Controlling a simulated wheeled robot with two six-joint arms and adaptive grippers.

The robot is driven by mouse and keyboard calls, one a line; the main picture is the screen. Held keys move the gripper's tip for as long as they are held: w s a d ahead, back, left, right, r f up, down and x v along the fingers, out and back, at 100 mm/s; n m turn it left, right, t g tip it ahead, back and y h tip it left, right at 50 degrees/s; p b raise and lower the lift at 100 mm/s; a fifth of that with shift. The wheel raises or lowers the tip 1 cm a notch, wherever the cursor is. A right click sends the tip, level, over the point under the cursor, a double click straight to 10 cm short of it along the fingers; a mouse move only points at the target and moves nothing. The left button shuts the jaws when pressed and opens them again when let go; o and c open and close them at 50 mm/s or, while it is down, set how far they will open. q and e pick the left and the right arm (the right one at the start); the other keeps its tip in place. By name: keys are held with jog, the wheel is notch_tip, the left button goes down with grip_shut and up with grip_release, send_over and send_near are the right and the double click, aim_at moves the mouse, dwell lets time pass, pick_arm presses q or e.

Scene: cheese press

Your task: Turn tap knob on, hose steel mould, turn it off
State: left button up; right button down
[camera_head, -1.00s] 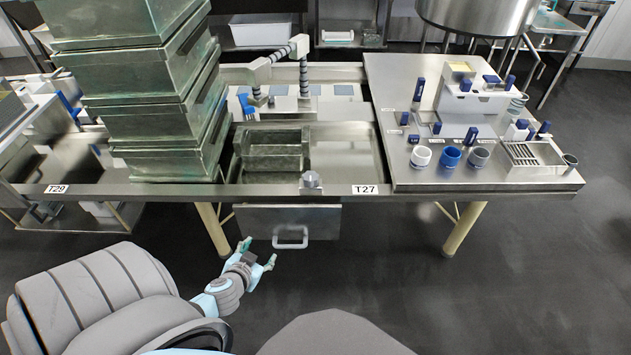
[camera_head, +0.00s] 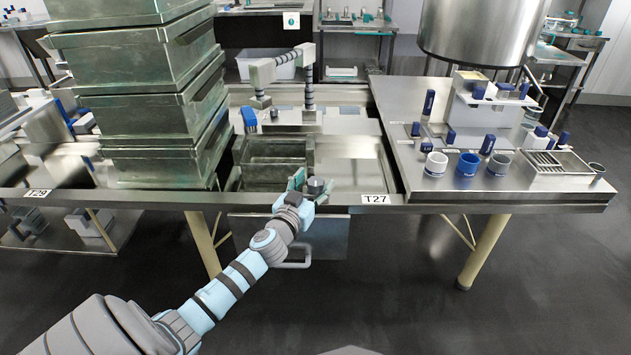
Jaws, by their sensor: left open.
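The tap knob (camera_head: 317,186) is a small round metal knob on the front rim of the sink, just left of the T27 label. My left gripper (camera_head: 306,183) is open at the knob, with one finger to its left; I cannot tell if it touches. The steel mould (camera_head: 272,150) appears to be the open rectangular metal box in the left part of the basin. Behind the basin stands a pale fixture (camera_head: 283,63) with dark-banded upright sections, perhaps the hose. No water shows. My right gripper is not in view.
A tall stack of metal boxes (camera_head: 150,80) stands left of the sink (camera_head: 372,165). A steel worktop (camera_head: 405,100) on the right holds cups and blue-handled items. A drawer-like panel with a handle (camera_head: 296,265) hangs below the sink. The basin's right part is clear.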

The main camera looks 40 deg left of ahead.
pick_arm(q)
jog(key=shift+w+a, duration=0.15)
jog(key=shift+w, duration=0.45)
jog(key=shift+c, duration=0.6)
jog(key=c, duration=1.1)
jog(key=shift+o, duration=0.2)
